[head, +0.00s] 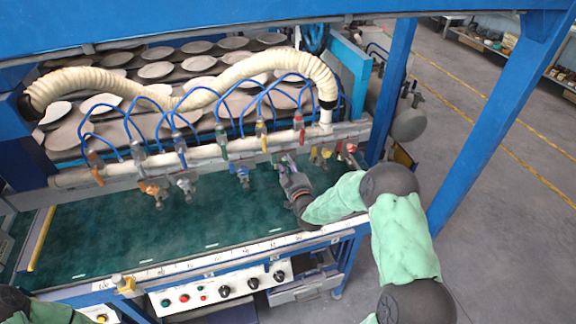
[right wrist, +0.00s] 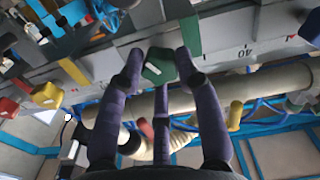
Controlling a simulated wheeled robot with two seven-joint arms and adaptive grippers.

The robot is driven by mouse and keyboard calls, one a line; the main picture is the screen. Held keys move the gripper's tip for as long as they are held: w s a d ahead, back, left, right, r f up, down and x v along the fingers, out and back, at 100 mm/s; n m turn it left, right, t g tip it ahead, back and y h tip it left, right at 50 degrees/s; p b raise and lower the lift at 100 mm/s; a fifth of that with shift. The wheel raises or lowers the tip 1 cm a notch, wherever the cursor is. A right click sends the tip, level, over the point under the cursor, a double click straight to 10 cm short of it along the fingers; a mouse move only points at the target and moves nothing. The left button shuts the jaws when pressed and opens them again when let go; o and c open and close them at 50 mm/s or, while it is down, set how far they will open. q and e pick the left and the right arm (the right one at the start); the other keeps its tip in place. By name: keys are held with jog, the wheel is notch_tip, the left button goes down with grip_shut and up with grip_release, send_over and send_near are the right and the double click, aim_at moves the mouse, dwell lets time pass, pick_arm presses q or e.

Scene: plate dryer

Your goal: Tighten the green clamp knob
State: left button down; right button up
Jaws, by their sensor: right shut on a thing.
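The green clamp knob (right wrist: 159,65) shows in the right wrist view as a green lobed knob with a small white mark. It sits between the fingers of my right gripper (right wrist: 160,68), which is shut on it. In the head view my right gripper (head: 288,170) reaches in from the right to the clamp row above the green bed. There the gripper largely hides the knob. My left gripper is out of view; only part of my left arm shows at the bottom left of the head view.
Other clamp knobs line the rail: orange (head: 150,188), grey (head: 186,183), blue (head: 242,174), yellow (head: 321,155) and red (head: 346,148). Blue hoses (head: 240,105) and a ribbed cream duct (head: 190,98) run above. The green bed (head: 140,235) in front is clear.

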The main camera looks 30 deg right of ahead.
jog(key=shift+w+r, duration=0.1)
jog(key=shift+r, duration=0.05)
jog(key=shift+d+m+b, duration=0.1)
jog(key=shift+m+b, duration=0.8)
jog(key=shift+b, duration=0.2)
jog(key=m+b, duration=0.8)
jog(key=shift+d+r, duration=0.15)
jog(key=m+b, duration=0.9)
jog(key=b, duration=0.2)
jog(key=shift+d, duration=0.1)
jog(key=m+b, duration=0.1)
jog(key=m, duration=0.1)
jog(key=shift+m, duration=0.3)
jog(key=shift+m+b, duration=0.35)
jog(key=shift+m, duration=0.85)
